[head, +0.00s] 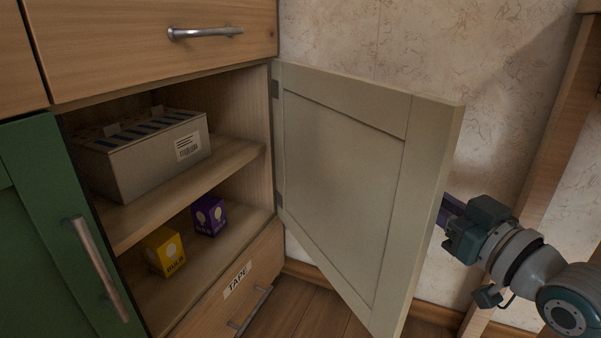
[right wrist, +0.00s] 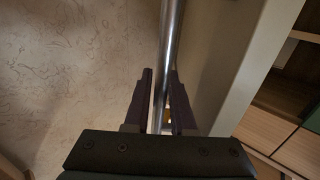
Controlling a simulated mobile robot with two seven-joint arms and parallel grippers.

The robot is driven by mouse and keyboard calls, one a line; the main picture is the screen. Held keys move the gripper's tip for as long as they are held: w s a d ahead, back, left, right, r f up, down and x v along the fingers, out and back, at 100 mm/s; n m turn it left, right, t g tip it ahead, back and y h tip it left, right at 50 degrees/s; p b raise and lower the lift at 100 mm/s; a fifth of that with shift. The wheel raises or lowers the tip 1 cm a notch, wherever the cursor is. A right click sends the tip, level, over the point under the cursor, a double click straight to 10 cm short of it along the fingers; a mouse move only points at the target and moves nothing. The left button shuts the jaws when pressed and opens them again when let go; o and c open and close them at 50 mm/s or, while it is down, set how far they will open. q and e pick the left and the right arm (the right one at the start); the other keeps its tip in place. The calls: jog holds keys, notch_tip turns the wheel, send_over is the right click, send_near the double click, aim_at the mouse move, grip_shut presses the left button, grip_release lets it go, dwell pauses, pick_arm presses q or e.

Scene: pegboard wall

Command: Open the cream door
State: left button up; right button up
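The cream door (head: 345,160) stands wide open in the head view, swung out to the right from its hinges on the cabinet's right side. Its panelled inner face is toward me. My right gripper (head: 452,208) is behind the door's free edge in the head view, its fingertips hidden. In the right wrist view the metal bar handle (right wrist: 170,45) of the door runs between the two dark fingers of my right gripper (right wrist: 161,85). Whether the fingers press on the bar cannot be told. My left gripper is not in view.
The cabinet shelves are exposed, with a cardboard box (head: 145,160) above and a yellow bulb box (head: 164,251) and purple bulb box (head: 208,215) below. A green door (head: 50,230) is shut at left. A wooden post (head: 548,130) stands right of the door, near my right arm.

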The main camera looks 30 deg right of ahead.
jog(key=shift+a, duration=0.1)
jog(key=s+p, duration=0.4)
jog(key=s, duration=0.6)
jog(key=shift+a, duration=0.35)
